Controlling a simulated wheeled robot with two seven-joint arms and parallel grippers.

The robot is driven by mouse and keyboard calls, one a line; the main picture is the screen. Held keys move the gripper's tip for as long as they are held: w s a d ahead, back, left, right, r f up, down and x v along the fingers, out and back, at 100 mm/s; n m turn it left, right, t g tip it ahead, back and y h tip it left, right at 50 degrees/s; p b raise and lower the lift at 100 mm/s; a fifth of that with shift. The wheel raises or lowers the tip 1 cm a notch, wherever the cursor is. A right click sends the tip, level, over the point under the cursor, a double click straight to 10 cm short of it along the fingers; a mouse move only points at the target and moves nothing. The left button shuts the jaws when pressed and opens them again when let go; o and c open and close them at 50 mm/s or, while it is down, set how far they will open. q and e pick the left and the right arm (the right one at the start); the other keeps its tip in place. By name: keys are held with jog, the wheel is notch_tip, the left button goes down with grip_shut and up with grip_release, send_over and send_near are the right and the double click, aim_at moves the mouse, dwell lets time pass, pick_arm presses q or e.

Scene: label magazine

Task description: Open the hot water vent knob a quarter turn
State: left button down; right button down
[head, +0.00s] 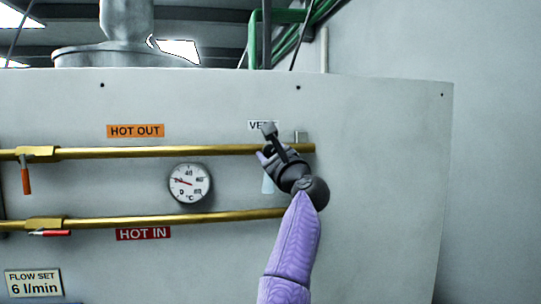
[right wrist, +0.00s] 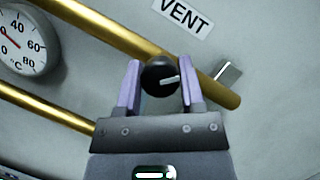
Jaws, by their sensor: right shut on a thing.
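The vent knob (right wrist: 160,76) is a round black knob with a pale pointer line, seen in the right wrist view in front of the upper brass pipe (right wrist: 120,35). My right gripper (right wrist: 160,82) has its two purple fingers on either side of the knob, shut on it. In the head view my right gripper (head: 267,153) is at the right end of the upper pipe and hides the knob. The pointer line runs nearly level, tilted slightly up to the right. The VENT label (right wrist: 184,15) is above the knob and partly covered in the head view. My left gripper is not in view.
A grey metal fitting (right wrist: 228,74) sits right of the knob, close to the pipe end. A round dial gauge (head: 190,184) is left of my gripper. The lower brass pipe (head: 180,219) runs below. The panel's right side (head: 400,180) is bare.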

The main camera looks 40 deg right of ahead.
jog(key=n+y, duration=0.1)
jog(key=n, duration=0.2)
jog(key=n+g+y, duration=0.1)
jog(key=n, duration=0.2)
jog(key=shift+n+y, duration=0.3)
jog(key=shift+y, duration=0.1)
jog(key=shift+c, duration=1.1)
grip_release()
jog(key=shift+s, duration=0.1)
jog(key=shift+s+f+b, duration=0.2)
jog(key=shift+s+b, duration=0.1)
jog(key=b+v, duration=0.5)
jog(key=v, duration=0.4)
